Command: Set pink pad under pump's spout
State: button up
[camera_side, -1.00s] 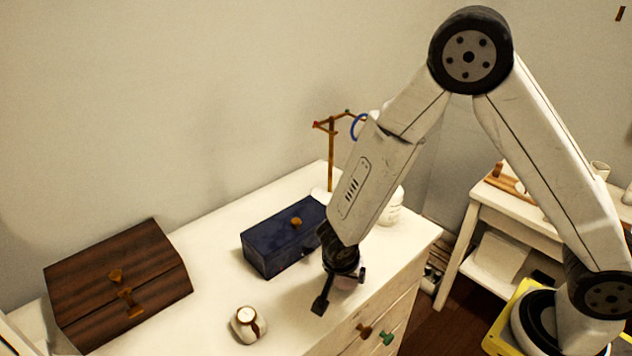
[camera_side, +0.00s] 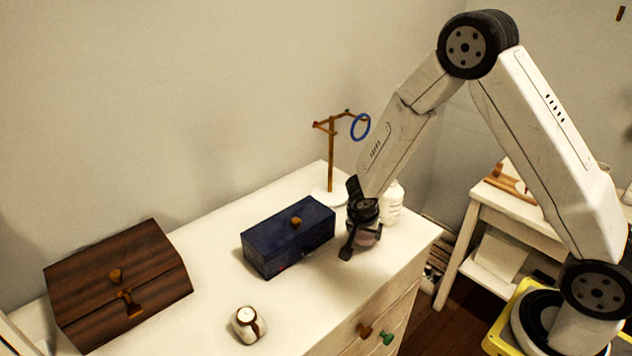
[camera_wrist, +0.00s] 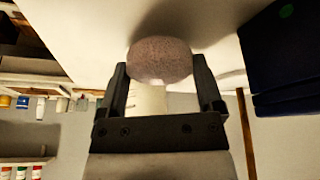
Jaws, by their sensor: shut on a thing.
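The pink pad (camera_wrist: 160,58) is a rounded, greyish-pink piece held between the two fingers of my gripper (camera_wrist: 161,72) in the wrist view. In the side view my gripper (camera_side: 358,241) is low over the right part of the dresser top, with a bit of the pad (camera_side: 367,240) showing beside a finger. The white pump bottle (camera_side: 393,205) stands just behind and right of my gripper. Its top and spout are hidden by my arm. A pale piece, likely the bottle (camera_wrist: 147,98), shows between the fingers in the wrist view.
A dark blue box (camera_side: 288,240) with a knob lies left of my gripper. Behind it stands a brown stand (camera_side: 331,160) with a blue ring (camera_side: 361,127). A watch on a cushion (camera_side: 248,325) and a wooden chest (camera_side: 118,285) are further left. The front right top is clear.

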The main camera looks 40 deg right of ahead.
aim_at(364, 235)
jog(key=shift+w+d, duration=0.35)
jog(key=shift+d, duration=0.45)
jog(key=shift+w+d, duration=0.35)
jog(key=shift+d, duration=0.4)
jog(key=shift+w+d+f, duration=0.1)
jog(key=shift+d+f, duration=0.05)
jog(key=shift+d, duration=0.2)
jog(key=shift+a+f, duration=0.1)
jog(key=shift+f, duration=0.5)
jog(key=shift+f, duration=0.1)
jog(key=o, duration=1.1)
jog(key=shift+v, duration=6.15)
